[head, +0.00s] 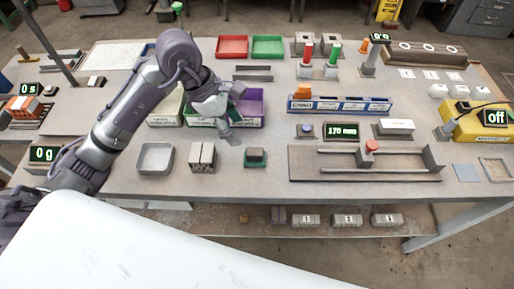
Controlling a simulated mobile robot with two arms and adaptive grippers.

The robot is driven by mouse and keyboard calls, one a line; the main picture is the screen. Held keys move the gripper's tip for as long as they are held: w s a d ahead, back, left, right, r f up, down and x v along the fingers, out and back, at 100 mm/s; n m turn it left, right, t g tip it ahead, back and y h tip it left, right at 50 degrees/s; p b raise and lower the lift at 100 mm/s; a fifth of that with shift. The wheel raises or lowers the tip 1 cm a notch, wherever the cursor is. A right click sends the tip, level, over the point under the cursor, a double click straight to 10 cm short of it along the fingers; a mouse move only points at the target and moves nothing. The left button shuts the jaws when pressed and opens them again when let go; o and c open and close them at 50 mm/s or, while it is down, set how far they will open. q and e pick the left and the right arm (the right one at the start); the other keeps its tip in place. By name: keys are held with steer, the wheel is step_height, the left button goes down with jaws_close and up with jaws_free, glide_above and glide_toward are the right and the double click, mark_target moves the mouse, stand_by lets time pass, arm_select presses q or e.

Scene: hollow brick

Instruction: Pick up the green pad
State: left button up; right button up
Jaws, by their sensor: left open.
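A small green pad (255,164) lies on the table at centre, in front of the purple bin. A dark grey-green block (256,154) appears to sit on it, so mostly the pad's edges show. My left gripper (234,112) is open over the coloured bins, behind and to the left of the pad and apart from it. I see nothing between its fingers. My right gripper is not in view.
A hollow grey brick (202,157) and a grey square tray (155,158) stand left of the pad. A rail fixture (366,172) with a red knob lies to the right. A purple bin (250,109) stands under my left gripper. Bare table surrounds the pad.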

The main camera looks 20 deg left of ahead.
mark_target(254, 151)
arm_select(q)
steer(key=x, duration=0.5)
steer(key=shift+s+d+f+p, duration=0.15)
steer(key=shift+d+f+p, duration=0.1)
steer(key=shift+p, duration=0.05)
steer(key=shift+f, duration=0.2)
steer(key=p+x, duration=0.2)
steer(key=x, duration=0.2)
steer(key=shift+d, duration=0.3)
steer(key=shift+w+d+f, duration=0.15)
steer(key=shift+w+f, duration=0.15)
steer(key=shift+f, duration=0.15)
jaws_close()
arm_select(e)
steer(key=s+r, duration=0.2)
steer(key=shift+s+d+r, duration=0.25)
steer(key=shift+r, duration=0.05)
